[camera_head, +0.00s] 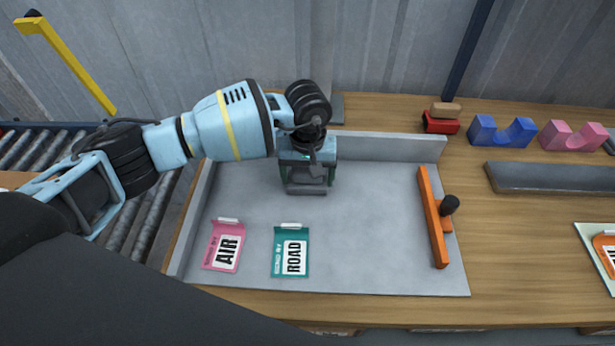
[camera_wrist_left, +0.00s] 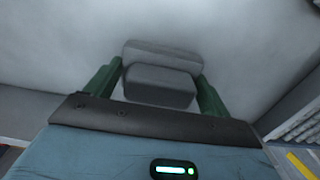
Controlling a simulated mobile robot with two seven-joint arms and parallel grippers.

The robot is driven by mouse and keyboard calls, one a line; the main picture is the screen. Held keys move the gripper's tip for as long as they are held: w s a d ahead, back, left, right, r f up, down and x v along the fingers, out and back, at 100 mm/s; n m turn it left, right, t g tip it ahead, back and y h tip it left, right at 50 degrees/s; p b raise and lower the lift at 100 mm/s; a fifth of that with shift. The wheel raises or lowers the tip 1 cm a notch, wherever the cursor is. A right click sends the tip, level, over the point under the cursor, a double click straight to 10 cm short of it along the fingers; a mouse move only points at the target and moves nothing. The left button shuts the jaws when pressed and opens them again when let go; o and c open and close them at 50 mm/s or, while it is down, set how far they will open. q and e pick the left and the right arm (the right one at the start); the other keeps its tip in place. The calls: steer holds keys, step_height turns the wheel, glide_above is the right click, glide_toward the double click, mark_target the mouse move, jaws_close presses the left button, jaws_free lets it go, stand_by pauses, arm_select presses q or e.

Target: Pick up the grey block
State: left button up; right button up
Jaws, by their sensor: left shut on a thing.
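The grey block (camera_head: 305,189) is at the back middle of the grey tray (camera_head: 370,270). My left gripper (camera_head: 308,180) points down over it and is shut on it. In the left wrist view the block (camera_wrist_left: 158,88) sits between the two green fingers and looks stepped, with a wider rounded part behind a nearer one. The gripper covers part of the block in the head view. I cannot tell whether the block touches the tray floor. My right gripper is not in view.
A pink AIR card (camera_head: 224,246) and a teal ROAD card (camera_head: 291,252) lie at the tray's front. An orange bar with a black knob (camera_head: 434,218) lies at its right. Blue (camera_head: 502,131) and pink (camera_head: 572,135) cradles stand beyond, right. The tray's centre is clear.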

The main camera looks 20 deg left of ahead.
mark_target(302, 170)
arm_select(q)
steer(key=shift+r, duration=0.1)
steer(key=shift+r, duration=0.4)
steer(key=r, duration=0.1)
steer(key=a+r, duration=0.1)
steer(key=shift+s+r, duration=0.3)
steer(key=shift+s, duration=0.05)
steer(key=s+a, duration=0.3)
steer(key=s+a+r+b, duration=0.1)
steer(key=s+a, duration=0.2)
steer(key=a, duration=0.1)
steer(key=s+a+b, duration=0.1)
steer(key=s+a, duration=0.2)
steer(key=a, duration=0.1)
steer(key=shift+s+a+r, duration=0.1)
steer(key=shift+s+r, duration=0.1)
steer(key=shift+s, duration=0.15)
